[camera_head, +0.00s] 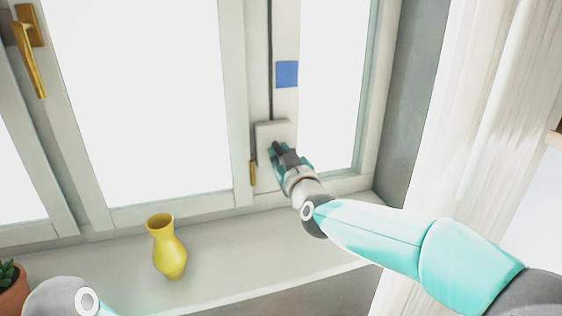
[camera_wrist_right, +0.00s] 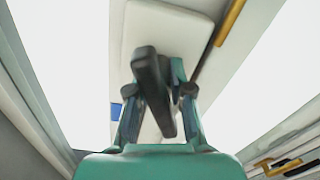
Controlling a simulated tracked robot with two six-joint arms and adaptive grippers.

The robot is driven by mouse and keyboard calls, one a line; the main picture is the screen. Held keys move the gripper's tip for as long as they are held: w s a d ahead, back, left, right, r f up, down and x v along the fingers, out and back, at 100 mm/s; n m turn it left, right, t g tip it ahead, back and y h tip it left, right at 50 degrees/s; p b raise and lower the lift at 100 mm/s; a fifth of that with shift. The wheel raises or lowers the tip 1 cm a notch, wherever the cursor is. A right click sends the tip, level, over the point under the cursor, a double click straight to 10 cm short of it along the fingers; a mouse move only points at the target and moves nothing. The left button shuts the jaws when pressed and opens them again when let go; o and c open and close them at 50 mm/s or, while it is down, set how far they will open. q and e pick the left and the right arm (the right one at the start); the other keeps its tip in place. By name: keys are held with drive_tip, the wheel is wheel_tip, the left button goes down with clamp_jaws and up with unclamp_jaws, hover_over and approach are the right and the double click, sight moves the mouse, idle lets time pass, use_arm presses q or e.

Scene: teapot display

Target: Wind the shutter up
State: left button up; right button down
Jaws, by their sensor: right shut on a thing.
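A pale winder box (camera_head: 273,130) is fixed low on the window frame, with a dark vertical cord or rod (camera_head: 271,60) running up from it. The box fills the upper middle of the right wrist view (camera_wrist_right: 160,25). My right gripper (camera_head: 282,157) is at the front of the box, shut on a dark crank handle (camera_wrist_right: 153,80). The handle sits between the two fingers and tilts slightly in the right wrist view. Its joint with the box is partly hidden. The shutter cannot be made out; the panes are plain bright white. My left gripper is out of view.
A yellow vase (camera_head: 167,248) stands on the sill (camera_head: 225,265), left of my right arm. A potted plant (camera_head: 10,290) is at the lower left. A blue square (camera_head: 287,74) is above the box. Brass window handles (camera_head: 30,55) and a white curtain (camera_head: 475,110) flank the area.

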drive_tip(key=shift+f+m+b, duration=0.35)
drive_tip(key=shift+m+b, duration=0.05)
drive_tip(key=shift+m, duration=0.4)
drive_tip(key=c, duration=1.3)
unclamp_jaws()
drive_tip(key=shift+o, duration=1.2)
drive_tip(key=shift+r, duration=0.15)
drive_tip(key=v, duration=1.2)
